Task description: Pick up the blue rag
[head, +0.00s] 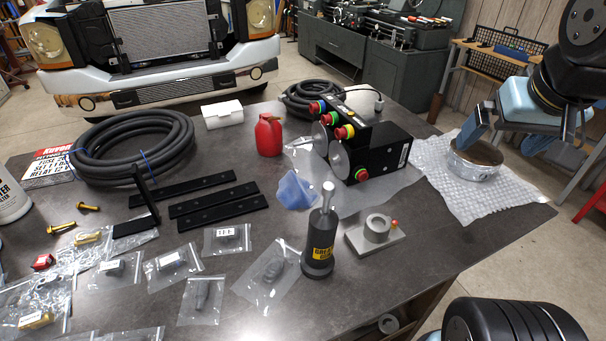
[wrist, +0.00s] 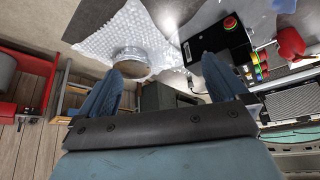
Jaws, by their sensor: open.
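The blue rag (head: 293,190) lies crumpled on the dark table, near the middle, behind the black grease bottle and in front of the red can. My gripper (head: 510,138) is at the right, above the bubble wrap and far from the rag. Its two blue fingers are apart with nothing between them.
A round metal tin (head: 474,160) sits on bubble wrap (head: 470,205) by my gripper. A black control box (head: 385,155) with coloured buttons stands between gripper and rag. The black grease bottle (head: 320,245) and a grey fixture (head: 375,238) stand in front. Several bagged parts lie at left.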

